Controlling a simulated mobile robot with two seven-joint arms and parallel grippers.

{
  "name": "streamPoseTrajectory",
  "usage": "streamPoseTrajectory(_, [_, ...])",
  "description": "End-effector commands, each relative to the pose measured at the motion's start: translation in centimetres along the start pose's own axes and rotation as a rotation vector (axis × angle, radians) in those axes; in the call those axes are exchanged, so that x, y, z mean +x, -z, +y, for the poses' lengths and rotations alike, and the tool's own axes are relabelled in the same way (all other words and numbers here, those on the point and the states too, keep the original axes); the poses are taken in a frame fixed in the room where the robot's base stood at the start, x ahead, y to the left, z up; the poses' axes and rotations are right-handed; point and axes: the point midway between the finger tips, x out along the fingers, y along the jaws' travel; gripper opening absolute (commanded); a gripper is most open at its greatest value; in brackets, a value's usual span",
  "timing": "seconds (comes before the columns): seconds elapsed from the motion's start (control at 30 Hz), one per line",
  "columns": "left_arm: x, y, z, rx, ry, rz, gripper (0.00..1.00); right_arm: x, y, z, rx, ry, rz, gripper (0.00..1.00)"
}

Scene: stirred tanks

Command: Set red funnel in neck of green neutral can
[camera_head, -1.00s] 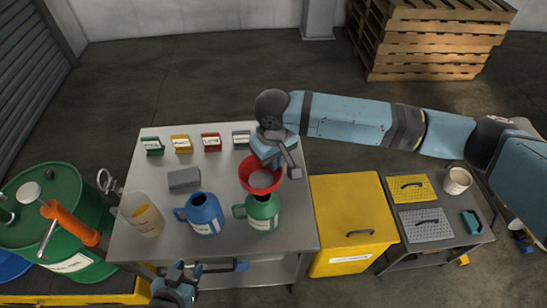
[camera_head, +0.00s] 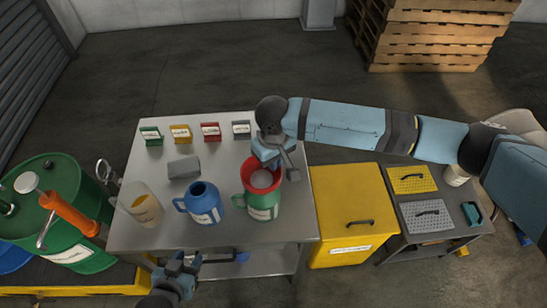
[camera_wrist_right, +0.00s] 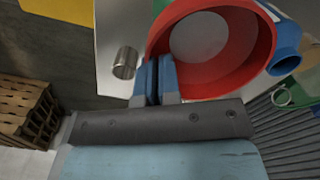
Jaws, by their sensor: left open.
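The red funnel (camera_head: 250,178) is above the green can (camera_head: 262,208), its lower part covering the can's mouth. I cannot tell whether its spout is in the neck. My right gripper (camera_head: 277,165) is shut on the funnel's rim from the far side. The right wrist view shows the fingers (camera_wrist_right: 155,85) pinching the rim of the funnel (camera_wrist_right: 255,70). The can stands upright near the table's front edge. My left gripper (camera_head: 187,265) is open and empty, low in front of the table.
A blue jug (camera_head: 203,203) stands just left of the green can. A grey block (camera_head: 183,168) and small coloured label boxes (camera_head: 180,133) lie behind. A yellow cabinet (camera_head: 345,205) adjoins the table's right side.

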Motion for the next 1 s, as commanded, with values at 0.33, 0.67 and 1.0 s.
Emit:
streamPoseTrajectory(0.33, [0.0,0.0,0.1,0.0,-0.002,0.001,0.43,0.0,0.0,0.0,0.0,0.0,0.0,0.33])
streamPoseTrajectory(0.67, [0.0,0.1,0.1,0.001,-0.002,0.003,0.43,-0.3,0.0,0.0,-0.001,0.0,0.001,0.33])
streamPoseTrajectory(1.0, [0.3,-0.3,0.1,0.001,-0.002,0.004,0.43,-6.5,0.1,0.0,-0.001,0.0,0.005,0.33])
